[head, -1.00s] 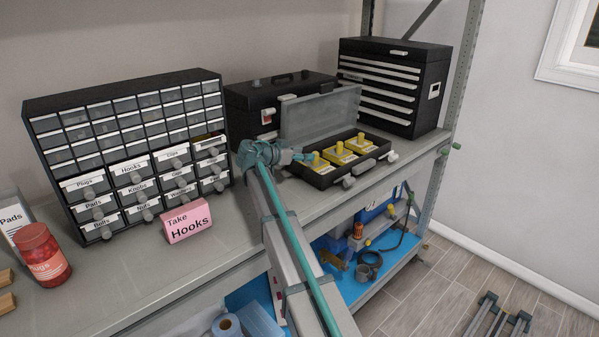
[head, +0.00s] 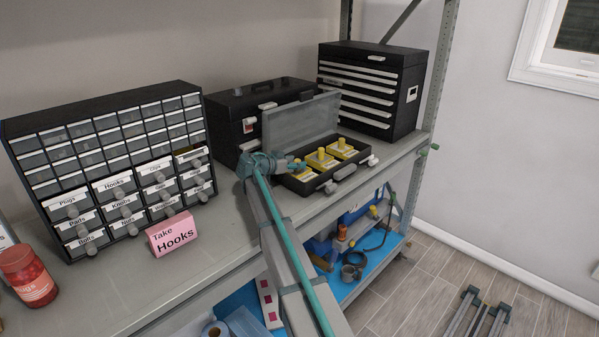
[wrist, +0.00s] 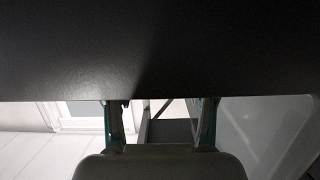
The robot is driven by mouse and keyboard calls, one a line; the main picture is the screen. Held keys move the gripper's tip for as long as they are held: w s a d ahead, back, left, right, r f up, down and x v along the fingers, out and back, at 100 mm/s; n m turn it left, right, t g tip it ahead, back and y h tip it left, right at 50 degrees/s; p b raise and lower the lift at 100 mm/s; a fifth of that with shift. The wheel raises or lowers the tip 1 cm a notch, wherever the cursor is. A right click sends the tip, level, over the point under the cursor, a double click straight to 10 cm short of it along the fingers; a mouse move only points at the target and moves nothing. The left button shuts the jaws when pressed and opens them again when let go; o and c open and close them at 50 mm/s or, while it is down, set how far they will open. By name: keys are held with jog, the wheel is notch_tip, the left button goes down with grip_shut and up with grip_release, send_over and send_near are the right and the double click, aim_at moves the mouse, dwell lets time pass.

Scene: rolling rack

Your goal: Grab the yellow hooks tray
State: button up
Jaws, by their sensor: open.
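Three yellow trays with knobs sit in an open black case (head: 309,189) on the shelf: a near left tray (head: 303,177), a middle tray (head: 321,162) and a far right tray (head: 342,152). Their labels are too small to read, so I cannot tell which one holds hooks. My gripper (head: 297,164) is at the left end of the case, close to the near left tray; whether it touches is unclear. In the wrist view, my gripper (wrist: 160,103) has its two fingers wide apart with nothing seen between them. A dark surface fills the top of that view.
The case's raised grey lid (head: 300,122) stands behind the trays. A black toolbox (head: 235,105) and a drawer chest (head: 370,85) stand behind it. A drawer cabinet (head: 105,165) and a pink "Take Hooks" sign (head: 173,235) are left. The front shelf between sign and case is partly clear.

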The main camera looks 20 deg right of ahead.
jog(key=shift+x, duration=0.8)
grip_shut()
jog(key=shift+r, duration=0.15)
